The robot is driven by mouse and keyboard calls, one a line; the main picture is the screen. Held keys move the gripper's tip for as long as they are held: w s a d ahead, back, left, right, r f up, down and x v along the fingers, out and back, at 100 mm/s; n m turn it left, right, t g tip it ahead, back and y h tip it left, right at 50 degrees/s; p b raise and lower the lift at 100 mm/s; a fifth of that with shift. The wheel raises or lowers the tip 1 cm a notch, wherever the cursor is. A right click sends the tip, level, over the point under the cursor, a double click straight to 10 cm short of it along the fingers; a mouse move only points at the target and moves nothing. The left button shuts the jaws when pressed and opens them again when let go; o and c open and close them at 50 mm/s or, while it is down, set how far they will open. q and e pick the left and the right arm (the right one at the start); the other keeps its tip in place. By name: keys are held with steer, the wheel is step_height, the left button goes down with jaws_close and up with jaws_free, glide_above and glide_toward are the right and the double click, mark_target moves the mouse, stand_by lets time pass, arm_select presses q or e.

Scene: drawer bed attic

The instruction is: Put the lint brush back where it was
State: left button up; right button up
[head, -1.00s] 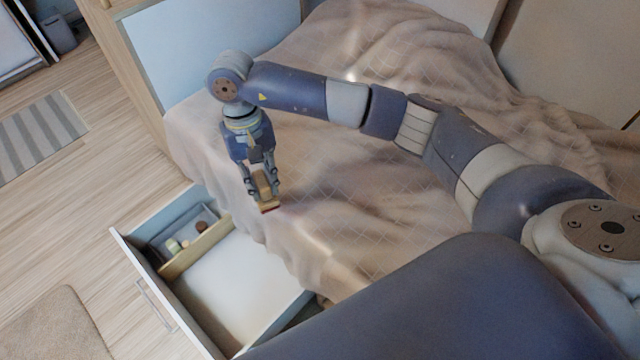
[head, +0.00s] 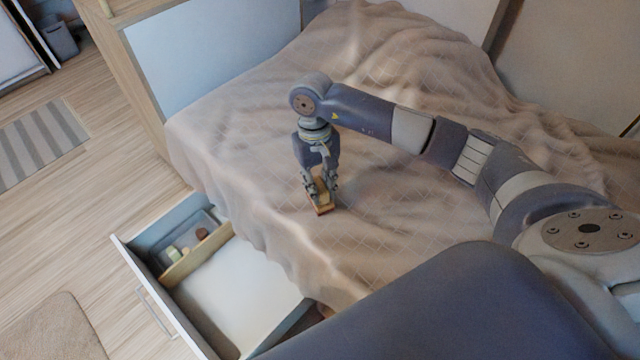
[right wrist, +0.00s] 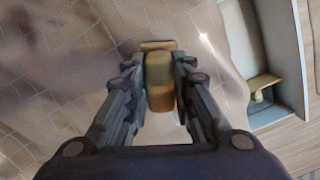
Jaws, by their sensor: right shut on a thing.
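The lint brush (head: 321,209) has a wooden-coloured body with a reddish lower edge. My right gripper (head: 320,188) is shut on it and points down over the bed. In the right wrist view the brush (right wrist: 159,82) sits between the two fingers of the gripper (right wrist: 160,85). The brush is at or just above the blanket; I cannot tell whether it touches. The open drawer (head: 150,292) is below the bed's edge, to the left of the gripper. My left gripper is not in view.
The bed's beige blanket (head: 400,130) is wrinkled. A wooden divider (head: 196,256) splits the drawer; a grey tray (head: 163,244) with small items lies behind it, and the front section is bare. A striped rug (head: 40,140) lies on the floor.

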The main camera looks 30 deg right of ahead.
stand_by(0.3)
steer(key=o, duration=1)
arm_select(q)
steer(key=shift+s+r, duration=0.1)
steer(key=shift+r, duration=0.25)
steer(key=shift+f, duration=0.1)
arm_select(e)
steer(key=shift+r, duration=0.2)
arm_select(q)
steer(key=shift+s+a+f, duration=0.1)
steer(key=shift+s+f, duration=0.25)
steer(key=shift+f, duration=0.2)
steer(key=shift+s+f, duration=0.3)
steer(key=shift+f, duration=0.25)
arm_select(e)
steer(key=r, duration=0.4)
steer(key=w+r, duration=0.1)
steer(key=r, duration=0.6)
steer(key=shift+w+r, duration=0.35)
steer(key=shift+w, duration=0.05)
